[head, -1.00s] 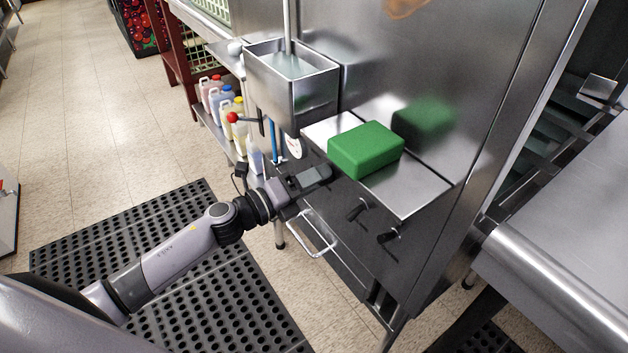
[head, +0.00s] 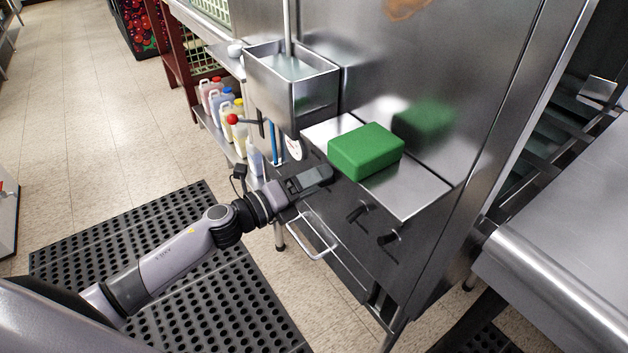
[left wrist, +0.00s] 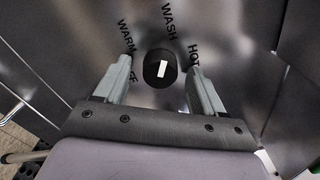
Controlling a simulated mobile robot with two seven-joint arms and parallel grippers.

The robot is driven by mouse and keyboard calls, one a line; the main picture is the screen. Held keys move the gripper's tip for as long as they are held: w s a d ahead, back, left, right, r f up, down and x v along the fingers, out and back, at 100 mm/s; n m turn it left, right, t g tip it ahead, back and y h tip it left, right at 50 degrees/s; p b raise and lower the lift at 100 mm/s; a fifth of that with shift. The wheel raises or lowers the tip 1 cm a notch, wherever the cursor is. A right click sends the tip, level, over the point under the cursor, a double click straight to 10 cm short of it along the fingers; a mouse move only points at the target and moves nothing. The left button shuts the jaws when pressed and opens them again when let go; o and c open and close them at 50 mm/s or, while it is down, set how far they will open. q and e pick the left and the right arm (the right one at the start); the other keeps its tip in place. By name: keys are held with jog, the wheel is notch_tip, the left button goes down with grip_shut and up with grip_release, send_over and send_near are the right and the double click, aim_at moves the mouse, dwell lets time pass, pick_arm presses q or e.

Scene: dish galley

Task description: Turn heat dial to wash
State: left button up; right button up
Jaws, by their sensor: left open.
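The black heat dial (left wrist: 160,68) sits on the steel panel in the left wrist view. Its white mark is nearly upright, leaning slightly right at the top, roughly in line with the WASH label (left wrist: 170,18). WARM (left wrist: 126,35) is at upper left, HOT (left wrist: 194,56) at right, and a partly covered label at lower left. My left gripper (left wrist: 157,66) is open, one finger on each side of the dial; I cannot tell whether they touch it. In the head view the left gripper (head: 322,174) is at the machine's front and hides the dial. My right gripper is not in view.
A green block (head: 366,150) lies on the steel ledge (head: 418,192) above the panel. Two dark knobs (head: 357,211) (head: 388,237) stick out to the right of my gripper. A bar handle (head: 318,245) is below. A steel box (head: 290,85) hangs at upper left.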

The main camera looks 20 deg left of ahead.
pick_arm(q)
jog(key=v, duration=0.7)
dwell(0.5)
jog(key=s+d+f+n+g+y, duration=0.15)
jog(key=s+f+n+y, duration=0.25)
jog(key=s+f+n, duration=0.8)
jog(key=s+f+n+g+y, duration=0.35)
jog(key=s+n, duration=0.35)
jog(key=n, duration=1)
notch_tip(320, 180, up, 10)
jog(key=a+t+y+p, duration=0.1)
jog(key=p, duration=1.2)
jog(key=shift+a+r, duration=0.2)
jog(key=shift+a, duration=0.2)
jog(key=shift+s, duration=0.1)
